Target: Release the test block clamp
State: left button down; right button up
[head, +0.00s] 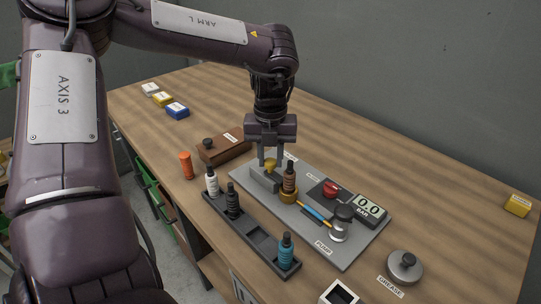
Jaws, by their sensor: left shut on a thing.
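The grey test block (262,180) sits on the left end of a grey plate (285,218). A brass-yellow clamp handle (270,169) stands on top of it. My left gripper (269,161) points straight down over the block, its fingers closed around this handle. Just right of it stands a brown fitting or bottle (289,179) in a brass ring (288,195); whether the ring touches the block I cannot tell. A blue and yellow hose (315,212) runs from there to the pump (341,228). The gauge (369,209) reads 0.0 bar. My right gripper is out of view.
A red button (331,188) is on the plate. A dark tray (260,240) with several bottles lies in front. A brown box (222,148) and an orange cylinder (187,164) stand left. A grease tin (404,268) is front right. The bench behind is mostly clear.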

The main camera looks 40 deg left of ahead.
pick_arm(q)
jog(key=a, duration=0.1)
jog(key=a+p, duration=0.1)
jog(key=shift+w+a+r, duration=0.15)
jog(key=shift+a+r, duration=0.05)
jog(key=shift+a, duration=0.2)
jog(key=shift+a+f, duration=0.1)
jog(key=shift+a, duration=0.2)
jog(key=c, duration=1.5)
grip_release()
jog(key=shift+w, duration=0.1)
jog(key=shift+c, duration=0.2)
jog(key=o, duration=0.4)
jog(key=shift+a, duration=0.1)
jog(key=shift+o, duration=0.2)
jog(key=shift+r, duration=0.2)
notch_tip(320, 180, up, 7)
jog(key=shift+r, duration=0.15)
